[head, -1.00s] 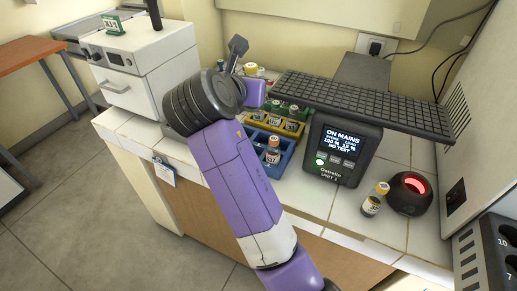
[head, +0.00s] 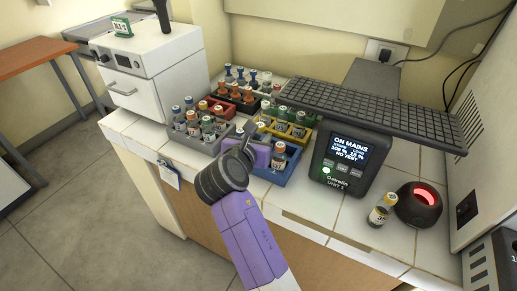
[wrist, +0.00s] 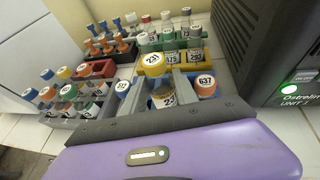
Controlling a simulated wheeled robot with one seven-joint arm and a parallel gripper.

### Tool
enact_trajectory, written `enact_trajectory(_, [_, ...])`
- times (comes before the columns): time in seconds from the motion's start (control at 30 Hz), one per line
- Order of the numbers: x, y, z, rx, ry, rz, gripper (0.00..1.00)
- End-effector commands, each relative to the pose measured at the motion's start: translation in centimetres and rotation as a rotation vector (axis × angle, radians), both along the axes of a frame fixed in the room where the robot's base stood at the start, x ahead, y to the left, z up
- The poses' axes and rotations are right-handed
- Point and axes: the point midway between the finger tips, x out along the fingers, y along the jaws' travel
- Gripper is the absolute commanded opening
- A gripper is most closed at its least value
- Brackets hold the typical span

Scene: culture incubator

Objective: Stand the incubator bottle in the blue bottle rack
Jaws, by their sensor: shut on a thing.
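My gripper (head: 260,152) is low over the blue bottle rack (head: 296,176), shut on a yellow-capped bottle. In the wrist view the held bottle's cap (wrist: 153,62) reads 231, and its labelled body shows beyond the dark fingers. The bottle is at the blue rack (wrist: 183,83), left of an orange-capped bottle (wrist: 206,84) marked 637 standing in the rack.
A monitor unit (head: 345,160) stands close on the right. Another yellow-capped bottle (head: 380,211) stands beside a black, red-lit device (head: 419,204). A keyboard (head: 370,108) overhangs the back.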

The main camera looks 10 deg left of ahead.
Motion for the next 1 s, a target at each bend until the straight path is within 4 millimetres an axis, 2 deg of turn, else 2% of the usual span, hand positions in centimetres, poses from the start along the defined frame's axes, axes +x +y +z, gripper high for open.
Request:
enact_trajectory(0.3, [0.0,0.0,-4.0,-0.003,0.001,0.001,0.0])
enact_trajectory(0.7, [0.0,0.0,-4.3,-0.001,-0.001,0.0,0.0])
enact_trajectory(0.73, [0.0,0.0,-4.4,-0.001,-0.001,0.0,0.39])
enact_trajectory(0.77, [0.0,0.0,-4.3,-0.001,-0.001,0.001,0.44])
enact_trajectory(1.0, [0.0,0.0,-4.4,-0.001,0.0,0.0,0.44])
